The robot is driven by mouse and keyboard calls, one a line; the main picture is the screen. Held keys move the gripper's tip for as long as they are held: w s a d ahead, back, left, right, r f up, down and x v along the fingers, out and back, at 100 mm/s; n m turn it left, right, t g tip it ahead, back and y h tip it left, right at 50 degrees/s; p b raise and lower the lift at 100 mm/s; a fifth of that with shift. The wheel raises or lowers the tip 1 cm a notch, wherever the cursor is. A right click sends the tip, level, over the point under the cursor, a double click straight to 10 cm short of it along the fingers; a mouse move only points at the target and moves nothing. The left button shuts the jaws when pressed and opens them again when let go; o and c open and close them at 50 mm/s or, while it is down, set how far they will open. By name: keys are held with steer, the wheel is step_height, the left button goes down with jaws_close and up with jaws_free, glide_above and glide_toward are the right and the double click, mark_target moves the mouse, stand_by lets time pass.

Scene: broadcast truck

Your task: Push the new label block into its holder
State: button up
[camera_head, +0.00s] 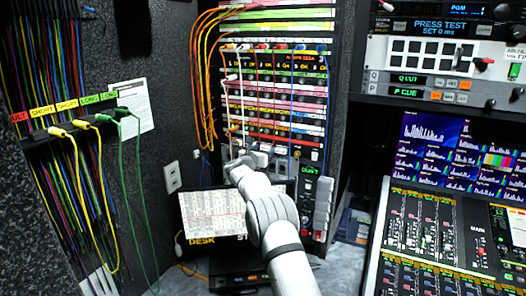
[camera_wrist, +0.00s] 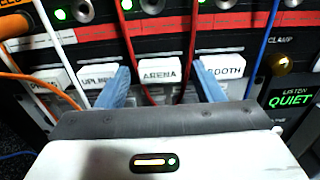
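A white label block reading ARENA (camera_wrist: 160,72) sits in the label row of the rack, between my two blue fingers in the wrist view. A block reading UPLINK (camera_wrist: 97,76) is left of it, and one reading BOOTH (camera_wrist: 224,68) is right of it; both are partly covered by the fingers. My gripper (camera_wrist: 161,68) is open, with a visible gap between each finger and the ARENA block. Its holder is hidden behind the block's face, and I cannot tell how deep the block sits. In the head view my gripper (camera_head: 240,162) is at the lower patch rack, its fingertips unclear.
Red cables (camera_wrist: 133,50), a blue cable (camera_wrist: 266,50), and white and orange cables hang close around the fingers. A lit QUIET panel (camera_wrist: 290,99) is at the right. Monitors (camera_head: 455,150) and a mixing desk (camera_head: 430,240) stand at the right.

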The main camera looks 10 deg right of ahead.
steer(key=shift+s+a+b, duration=0.3)
steer(key=shift+s+b, duration=0.1)
steer(key=b+v, duration=0.3)
steer(key=v, duration=0.4)
steer(key=shift+d, duration=0.1)
